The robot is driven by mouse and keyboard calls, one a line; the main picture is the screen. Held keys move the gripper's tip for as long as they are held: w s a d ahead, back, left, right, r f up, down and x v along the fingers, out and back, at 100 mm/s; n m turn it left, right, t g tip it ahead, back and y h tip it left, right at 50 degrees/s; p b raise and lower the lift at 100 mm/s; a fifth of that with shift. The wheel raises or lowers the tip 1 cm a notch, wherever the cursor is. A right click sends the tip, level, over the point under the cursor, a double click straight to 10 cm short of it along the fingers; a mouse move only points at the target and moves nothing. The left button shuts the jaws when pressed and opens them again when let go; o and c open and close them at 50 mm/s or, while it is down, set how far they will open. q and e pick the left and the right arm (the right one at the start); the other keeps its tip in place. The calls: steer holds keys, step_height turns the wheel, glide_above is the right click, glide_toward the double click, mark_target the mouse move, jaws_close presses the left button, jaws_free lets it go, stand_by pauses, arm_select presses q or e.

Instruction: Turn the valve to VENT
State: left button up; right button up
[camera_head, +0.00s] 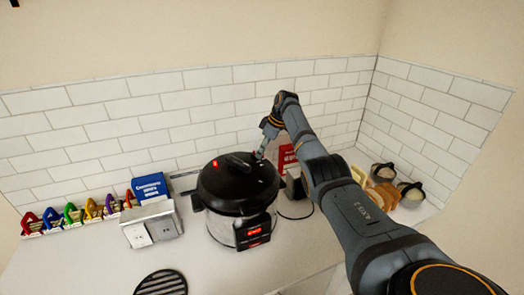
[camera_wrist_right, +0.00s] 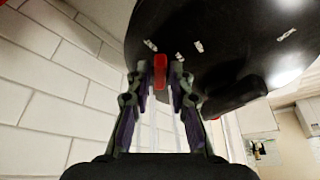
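The black-lidded pressure cooker (camera_head: 238,185) stands on the counter against the tiled wall, with a red-lit display (camera_head: 255,231) on its front. My right gripper (camera_head: 262,150) reaches down at the far right edge of the lid. Pale markings on the lid surround the valve, too small to read. I cannot tell whether the fingers touch the valve. My left gripper is not in view.
A blue box (camera_head: 151,188) and a grey outlet box (camera_head: 152,224) stand left of the cooker, with a row of coloured clips beyond. A black round trivet (camera_head: 161,284) lies in front. A red item (camera_head: 287,157) stands behind my right arm. Lidded jars (camera_head: 411,194) stand right.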

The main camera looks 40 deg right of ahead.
steer(key=shift+o, duration=0.8)
steer(key=v, duration=1.2)
